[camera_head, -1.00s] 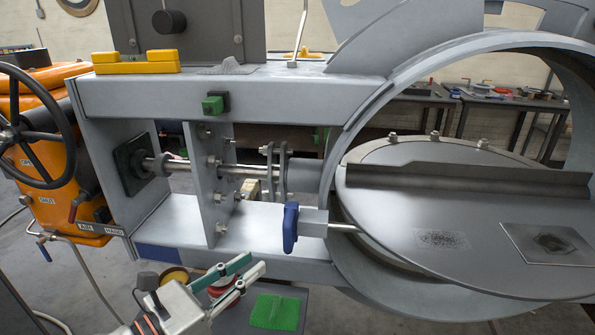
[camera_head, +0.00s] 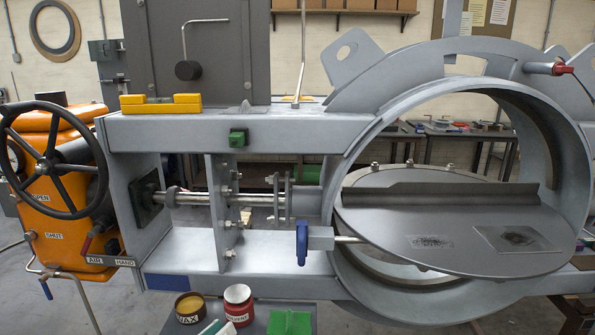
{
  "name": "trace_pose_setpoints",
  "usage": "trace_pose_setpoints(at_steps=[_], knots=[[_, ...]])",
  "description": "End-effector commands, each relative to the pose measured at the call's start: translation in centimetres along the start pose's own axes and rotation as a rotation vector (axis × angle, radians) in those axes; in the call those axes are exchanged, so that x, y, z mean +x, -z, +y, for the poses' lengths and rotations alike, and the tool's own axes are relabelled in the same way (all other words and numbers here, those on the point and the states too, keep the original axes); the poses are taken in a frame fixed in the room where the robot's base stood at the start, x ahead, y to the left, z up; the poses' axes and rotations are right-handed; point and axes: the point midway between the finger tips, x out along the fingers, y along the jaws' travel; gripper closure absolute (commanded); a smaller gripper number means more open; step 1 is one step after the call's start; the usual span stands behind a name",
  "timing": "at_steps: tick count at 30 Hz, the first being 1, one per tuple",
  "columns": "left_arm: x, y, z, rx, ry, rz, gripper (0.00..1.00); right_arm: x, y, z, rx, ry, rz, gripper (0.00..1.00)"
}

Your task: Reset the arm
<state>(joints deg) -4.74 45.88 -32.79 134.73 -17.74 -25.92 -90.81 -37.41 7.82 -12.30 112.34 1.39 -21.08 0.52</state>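My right gripper is not in view.
The grey damper frame (camera_head: 240,266) with its large ring (camera_head: 372,146) and tilted disc (camera_head: 455,222) fills the middle and right. A blue-handled pin (camera_head: 302,243) sticks out at its front. An orange actuator (camera_head: 75,205) with a black handwheel (camera_head: 52,158) stands left. A green cloth (camera_head: 290,323) lies low.

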Motion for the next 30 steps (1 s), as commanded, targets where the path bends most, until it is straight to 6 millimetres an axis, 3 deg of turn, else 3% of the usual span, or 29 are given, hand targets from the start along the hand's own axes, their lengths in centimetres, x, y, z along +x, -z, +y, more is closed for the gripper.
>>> trace_pose_setpoints(at_steps=[8,12,18,21,24,30], knots=[[-0.8,8.9,5.4,-0.916,-0.2,-0.01,0.8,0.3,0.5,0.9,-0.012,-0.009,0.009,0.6],[-3.0,15.3,8.4,-1.461,-0.346,-0.088,0.8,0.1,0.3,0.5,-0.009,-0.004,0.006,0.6],[-7.7,24.3,10.9,-2.141,-0.544,-0.303,0.8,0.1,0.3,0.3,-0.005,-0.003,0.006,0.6],[-9.8,27.5,11.3,-2.364,-0.609,-0.415,0.8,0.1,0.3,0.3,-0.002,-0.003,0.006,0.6],[-11.2,29.4,11.5,-2.496,-0.645,-0.496,0.8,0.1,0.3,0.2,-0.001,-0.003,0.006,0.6],[-11.9,30.3,11.5,-2.563,-0.661,-0.539,0.8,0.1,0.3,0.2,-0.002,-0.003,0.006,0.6]])
